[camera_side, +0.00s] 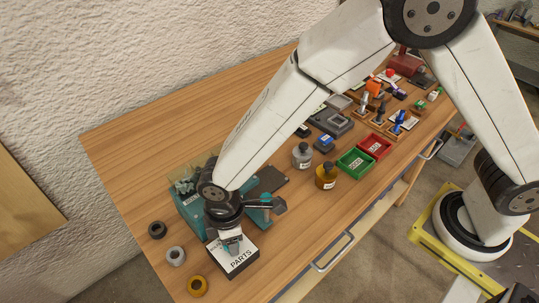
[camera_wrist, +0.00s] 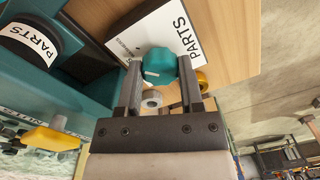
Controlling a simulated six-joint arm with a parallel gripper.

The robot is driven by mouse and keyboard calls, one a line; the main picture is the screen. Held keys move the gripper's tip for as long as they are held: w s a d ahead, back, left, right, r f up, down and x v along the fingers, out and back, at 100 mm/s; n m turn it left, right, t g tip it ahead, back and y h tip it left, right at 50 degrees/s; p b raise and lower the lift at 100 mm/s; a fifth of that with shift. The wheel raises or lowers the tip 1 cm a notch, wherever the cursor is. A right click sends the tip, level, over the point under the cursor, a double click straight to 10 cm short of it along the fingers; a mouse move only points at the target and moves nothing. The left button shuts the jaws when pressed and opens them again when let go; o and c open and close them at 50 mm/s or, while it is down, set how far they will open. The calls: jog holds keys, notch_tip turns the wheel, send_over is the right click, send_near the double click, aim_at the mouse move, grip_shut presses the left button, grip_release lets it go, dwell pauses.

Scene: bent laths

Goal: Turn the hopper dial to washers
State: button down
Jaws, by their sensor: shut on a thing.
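The teal hopper dial (camera_wrist: 160,62) is an octagonal knob with a short white mark on its face. My gripper (camera_wrist: 160,72) is shut on it, one finger on each side. In the side view my gripper (camera_side: 231,246) comes down over the plate and largely hides the dial. The teal hopper (camera_side: 188,204) stands behind, partly covered by my arm. I cannot read a washers position or tell where the mark points.
A black ring (camera_side: 157,230), a grey ring (camera_side: 175,256) and a gold ring (camera_side: 197,286) lie left of the plate. A green tray (camera_side: 355,163), a red tray (camera_side: 375,147) and bottles stand to the right. The table's far left is clear.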

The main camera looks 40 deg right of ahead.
jog(key=shift+c, duration=1.2)
grip_release()
jog(key=shift+r, duration=0.15)
jog(key=shift+w+r, duration=0.1)
jog(key=shift+r, duration=3.7)
jog(key=shift+d, duration=0.15)
jog(key=shift+w+d, duration=0.2)
jog(key=shift+d, duration=0.1)
jog(key=s+d+r+m+t, duration=0.1)
jog(key=d+m, duration=0.5)
jog(key=d, duration=0.8)
jog(key=s+d+r+m+t, duration=0.1)
jog(key=d+m, duration=0.6)
jog(key=d, duration=0.8)
jog(key=shift+s+t, duration=0.5)
jog(key=shift+s, duration=0.5)
